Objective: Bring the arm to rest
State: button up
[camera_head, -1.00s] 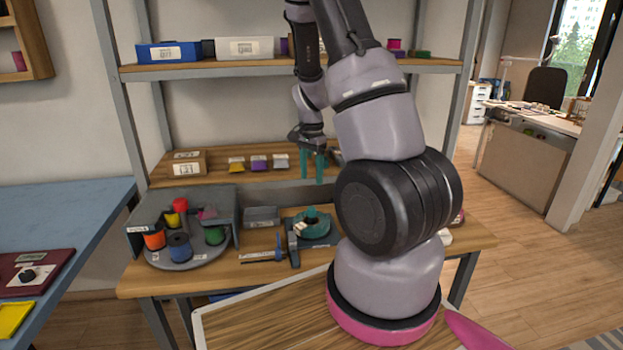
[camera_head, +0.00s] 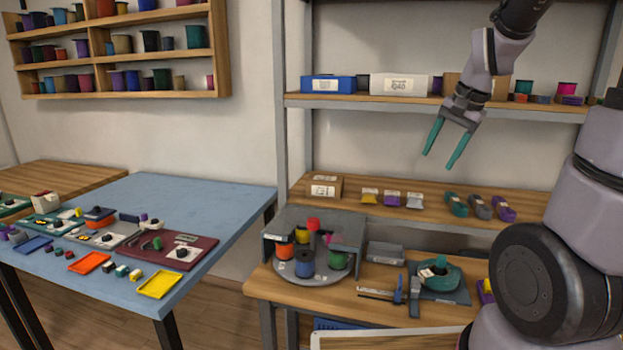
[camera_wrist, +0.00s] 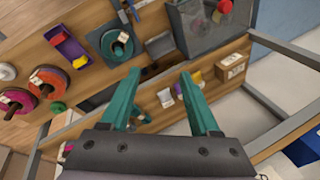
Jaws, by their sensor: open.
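My gripper (camera_head: 442,147) hangs in the air in front of the shelf unit, just below its upper shelf. Its two teal fingers are spread apart with nothing between them. In the wrist view my gripper (camera_wrist: 160,90) also shows open and empty, with the shelf and workbench beyond it. My arm comes down from the top right in the head view, and its lower links fill the right edge.
The workbench (camera_head: 290,290) holds a grey spool holder (camera_head: 350,228) and a teal coil (camera_head: 437,273). Boxes and spools line the upper shelf (camera_head: 420,104). A blue table (camera_head: 215,200) with trays stands left, below a wooden spool rack (camera_head: 222,50). Space around the fingers looks clear.

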jog(key=s+a+r+n+t, duration=0.1)
jog(key=s+a+r+n, duration=0.1)
jog(key=s+r, duration=0.3)
jog(key=s+a+r+n+t, duration=0.2)
jog(key=s+r, duration=0.3)
jog(key=s, duration=0.3)
jog(key=shift+a+n, duration=0.3)
jog(key=n+g+h, duration=0.2)
jog(key=n+g, duration=0.5)
jog(key=n, duration=0.8)
send_over(442, 257)
notch_tip(442, 257, down, 32)
notch_tip(442, 257, down, 10)
jog(key=shift+r, duration=0.1)
